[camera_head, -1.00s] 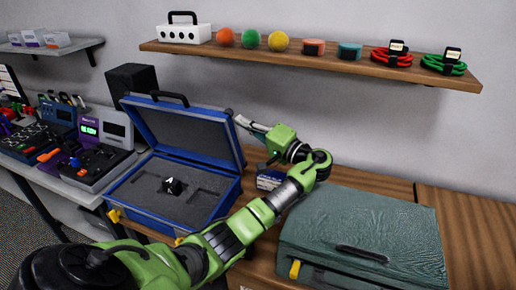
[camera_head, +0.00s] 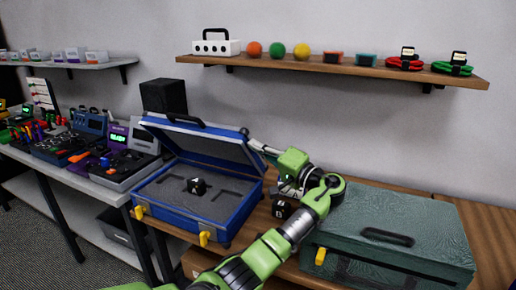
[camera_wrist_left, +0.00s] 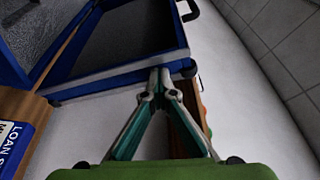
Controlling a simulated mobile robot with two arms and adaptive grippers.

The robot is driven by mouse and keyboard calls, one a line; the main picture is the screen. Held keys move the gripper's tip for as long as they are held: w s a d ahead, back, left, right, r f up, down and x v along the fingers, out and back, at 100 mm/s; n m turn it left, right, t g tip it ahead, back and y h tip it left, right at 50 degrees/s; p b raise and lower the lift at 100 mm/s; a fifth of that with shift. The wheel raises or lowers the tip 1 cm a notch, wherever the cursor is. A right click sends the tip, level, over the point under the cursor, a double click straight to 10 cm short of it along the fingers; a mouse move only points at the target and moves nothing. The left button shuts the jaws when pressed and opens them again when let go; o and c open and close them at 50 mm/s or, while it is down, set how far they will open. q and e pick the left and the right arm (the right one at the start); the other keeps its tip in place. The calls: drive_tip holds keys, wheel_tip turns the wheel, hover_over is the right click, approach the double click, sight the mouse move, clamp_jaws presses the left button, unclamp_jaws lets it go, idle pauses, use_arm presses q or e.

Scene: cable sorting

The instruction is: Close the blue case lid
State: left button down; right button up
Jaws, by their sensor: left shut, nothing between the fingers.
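The blue case (camera_head: 222,228) stands on the wooden bench in the head view, its base lined with grey foam that holds a black cube (camera_head: 196,186). Its lid (camera_head: 205,146) is raised and tilted over the back of the base, grey lining facing me, with a dark handle on its upper edge. My left gripper (camera_head: 254,146) is at the lid's right edge, partly hidden by it. In the left wrist view, the gripper (camera_wrist_left: 160,76) is shut and empty, its tips close against the lid's blue rim (camera_wrist_left: 110,79); I cannot tell if they touch. My right gripper is not in view.
A closed green case (camera_head: 400,220) stands right of my left arm. Another black cube (camera_head: 282,210) lies between the cases. A wall shelf (camera_head: 330,67) with balls and cables hangs behind. A side table (camera_head: 105,181) with devices stands left.

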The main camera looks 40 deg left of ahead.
use_arm(q)
drive_tip(key=shift+s+a, duration=0.25)
drive_tip(key=shift+a, duration=0.05)
